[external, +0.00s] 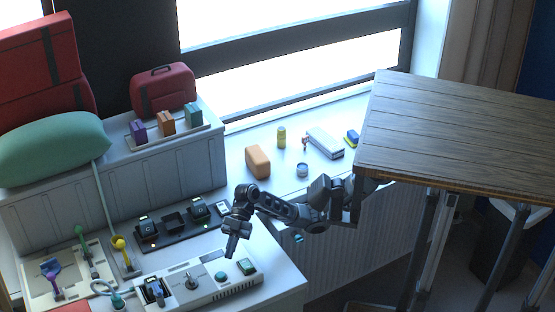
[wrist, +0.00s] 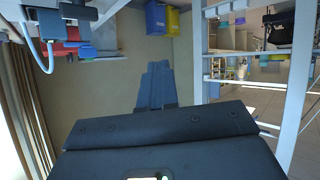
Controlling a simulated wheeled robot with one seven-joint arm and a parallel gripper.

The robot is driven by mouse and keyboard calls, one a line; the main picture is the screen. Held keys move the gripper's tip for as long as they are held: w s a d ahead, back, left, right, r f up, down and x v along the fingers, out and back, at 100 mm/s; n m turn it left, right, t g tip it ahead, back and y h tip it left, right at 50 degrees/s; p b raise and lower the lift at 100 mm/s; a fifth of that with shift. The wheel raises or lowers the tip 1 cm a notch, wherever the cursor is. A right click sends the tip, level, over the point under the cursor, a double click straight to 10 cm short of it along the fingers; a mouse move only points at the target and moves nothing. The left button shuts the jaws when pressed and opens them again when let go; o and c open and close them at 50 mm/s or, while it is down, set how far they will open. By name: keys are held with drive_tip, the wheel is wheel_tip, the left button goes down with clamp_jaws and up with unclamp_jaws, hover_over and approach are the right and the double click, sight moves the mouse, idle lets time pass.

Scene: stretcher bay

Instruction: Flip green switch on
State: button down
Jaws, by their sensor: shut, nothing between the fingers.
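A pale control panel (external: 208,289) lies on the white counter at the front. I cannot tell the switch's on or off position. My gripper (external: 231,255) is shut and empty, pointing down above the back edge of the panel, left of the green switch and apart from it.
The panel also carries a black lever (external: 192,282) and a dark switch (external: 155,291). Behind it is a black charging strip (external: 172,226) with several devices. A tray (external: 68,280) with coloured levers stands at left. A wooden table (external: 460,130) stands at right.

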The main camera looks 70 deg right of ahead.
drive_tip(key=n+g+h, duration=0.1)
drive_tip(key=n+h, duration=0.1)
wheel_tip(320, 180, up, 5)
drive_tip(key=n+g+h+b, duration=0.2)
drive_tip(key=n+h+b, duration=0.1)
drive_tip(key=n+h, duration=0.4)
hover_over(248, 268)
drive_tip(key=w+d, duration=0.4)
drive_tip(key=shift+s+m+h, duration=0.1)
drive_tip(key=shift+m+h, duration=0.2)
drive_tip(key=shift+m, duration=0.2)
drive_tip(key=shift+a+f, duration=0.1)
drive_tip(key=shift+f, duration=0.05)
drive_tip(key=x, duration=1.3)
drive_tip(key=shift+f, duration=0.45)
drive_tip(key=shift+f, duration=0.25)
